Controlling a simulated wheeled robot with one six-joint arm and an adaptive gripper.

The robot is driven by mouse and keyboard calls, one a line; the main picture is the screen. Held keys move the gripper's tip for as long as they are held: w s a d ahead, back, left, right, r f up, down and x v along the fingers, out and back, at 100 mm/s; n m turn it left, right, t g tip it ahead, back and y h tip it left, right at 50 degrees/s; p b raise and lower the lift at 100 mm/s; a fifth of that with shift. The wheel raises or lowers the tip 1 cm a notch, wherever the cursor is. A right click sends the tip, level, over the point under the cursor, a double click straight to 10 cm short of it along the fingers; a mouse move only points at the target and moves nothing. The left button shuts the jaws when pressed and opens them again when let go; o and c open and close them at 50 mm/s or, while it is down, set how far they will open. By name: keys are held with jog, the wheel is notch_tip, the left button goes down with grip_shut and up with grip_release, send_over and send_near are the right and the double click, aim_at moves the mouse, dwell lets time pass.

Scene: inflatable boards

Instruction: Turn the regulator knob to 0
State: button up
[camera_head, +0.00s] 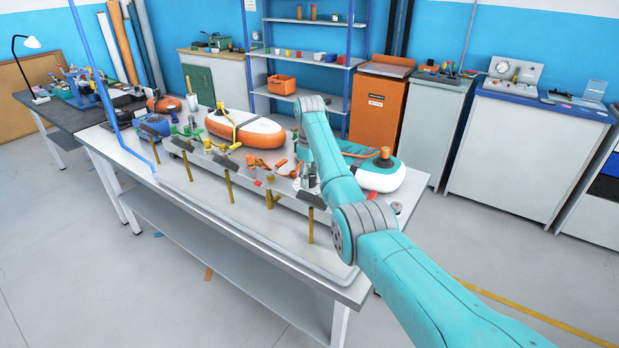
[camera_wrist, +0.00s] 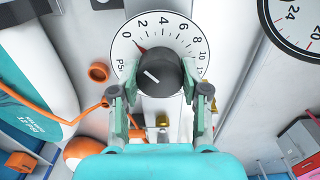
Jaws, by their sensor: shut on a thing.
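A white line on the knob slants to the upper left. A small red pointer tip at the knob's edge points to the upper left, toward the low end of the scale near 0; the exact reading is hard to tell. My gripper (camera_wrist: 158,86) is shut on the knob, one finger on each side. In the head view my gripper (camera_head: 309,184) is at the workbench and the knob cannot be made out.
A larger black-rimmed gauge (camera_wrist: 301,20) is at upper right in the wrist view. An orange hose (camera_wrist: 68,121) and ring lie left of the dial. In the head view, inflatable boards (camera_head: 240,125) and valve fittings crowd the workbench (camera_head: 210,195); its front strip is clear.

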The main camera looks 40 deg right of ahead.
aim_at(310, 176)
dwell(0.4)
jog(key=o, duration=1.1)
jog(key=shift+o, duration=0.2)
notch_tip(310, 176, up, 8)
jog(key=shift+f, duration=0.25)
